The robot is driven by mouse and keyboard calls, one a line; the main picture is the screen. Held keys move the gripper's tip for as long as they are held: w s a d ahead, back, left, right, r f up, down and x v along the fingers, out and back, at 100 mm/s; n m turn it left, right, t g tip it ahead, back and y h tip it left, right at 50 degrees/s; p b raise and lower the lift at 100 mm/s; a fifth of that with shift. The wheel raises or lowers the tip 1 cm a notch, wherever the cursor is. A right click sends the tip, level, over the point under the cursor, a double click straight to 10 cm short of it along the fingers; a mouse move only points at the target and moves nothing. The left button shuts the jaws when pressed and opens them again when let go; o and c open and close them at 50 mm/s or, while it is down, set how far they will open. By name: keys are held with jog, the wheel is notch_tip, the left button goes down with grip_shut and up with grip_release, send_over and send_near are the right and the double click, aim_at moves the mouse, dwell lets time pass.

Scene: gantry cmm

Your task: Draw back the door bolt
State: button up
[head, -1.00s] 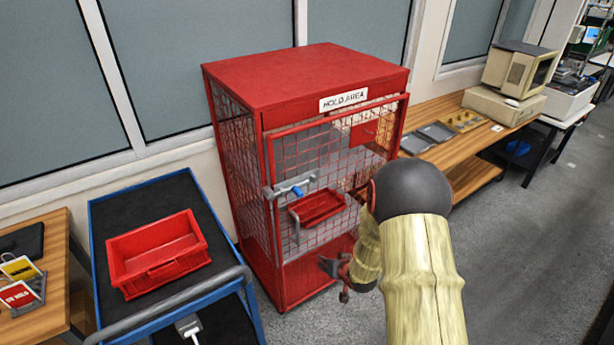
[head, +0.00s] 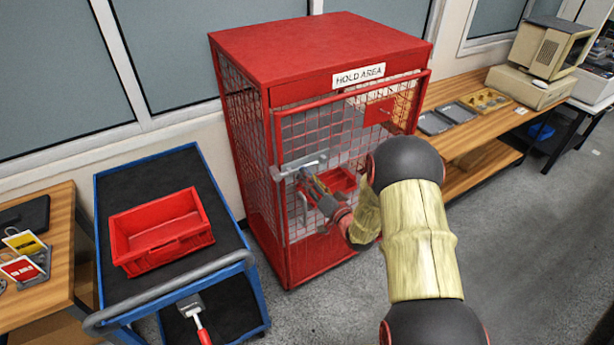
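The red mesh cage (head: 318,46), labelled HOLD AREA, stands against the wall with its door closed. The grey door bolt (head: 303,164) lies across the left edge of the door, and a grey pull handle (head: 304,206) is just below it. My gripper (head: 306,180) is at the door, right by the bolt and handle. It covers the spot where the bolt's blue knob would show. I cannot tell whether the fingers touch the bolt or are closed on anything. My arm comes in from the right.
A red bin (head: 342,180) shows through the mesh. A blue-framed trolley (head: 115,298) carrying another red bin (head: 160,232) stands close on the left. A wooden bench (head: 470,131) is to the right of the cage. The grey floor (head: 540,240) on the right is clear.

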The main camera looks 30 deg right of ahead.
jog(key=shift+w, duration=1.3)
jog(key=shift+c, duration=0.8)
jog(key=c, duration=0.8)
grip_shut()
